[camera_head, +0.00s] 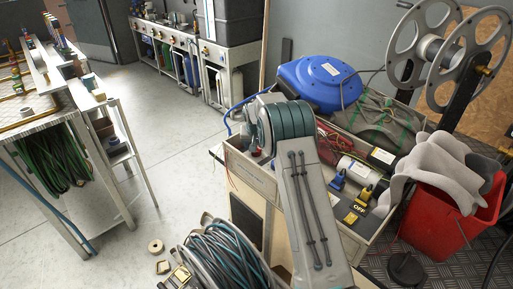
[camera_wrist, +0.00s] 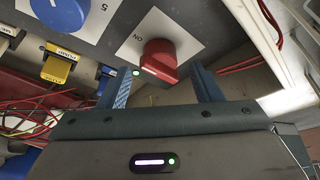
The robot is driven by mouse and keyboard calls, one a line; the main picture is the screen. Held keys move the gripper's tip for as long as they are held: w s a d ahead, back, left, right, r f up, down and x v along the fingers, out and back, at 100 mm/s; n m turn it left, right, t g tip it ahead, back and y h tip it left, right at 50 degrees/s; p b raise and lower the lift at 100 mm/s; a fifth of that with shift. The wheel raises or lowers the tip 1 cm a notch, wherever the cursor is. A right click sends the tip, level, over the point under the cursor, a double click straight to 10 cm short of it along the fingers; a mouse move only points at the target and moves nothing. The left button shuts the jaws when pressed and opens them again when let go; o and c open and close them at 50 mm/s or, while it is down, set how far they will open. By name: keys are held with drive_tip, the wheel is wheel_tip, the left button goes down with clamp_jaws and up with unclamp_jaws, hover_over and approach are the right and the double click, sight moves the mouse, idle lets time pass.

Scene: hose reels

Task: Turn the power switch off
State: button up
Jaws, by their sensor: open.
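In the wrist view, a red rotary switch knob (camera_wrist: 160,62) sits on a white label plate marked "ON" on a grey panel. My gripper (camera_wrist: 164,72) is open, with one blue-grey finger on each side of the knob. I see gaps between the fingers and the knob, and cannot tell whether either finger touches it. In the head view, my arm reaches to the workbench and its wrist hides part of it; the fingers are not clearly visible there.
In the wrist view, a yellow switch (camera_wrist: 59,65) and a blue knob (camera_wrist: 62,12) share the panel, with loose red wires beside it. In the head view, a blue reel (camera_head: 318,80), a red bin (camera_head: 440,215) and a hose coil (camera_head: 222,258) surround the bench. Open floor lies left.

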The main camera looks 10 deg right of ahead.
drive_tip(key=shift+x, duration=1.35)
drive_tip(key=c, duration=0.9)
drive_tip(key=shift+c, duration=0.2)
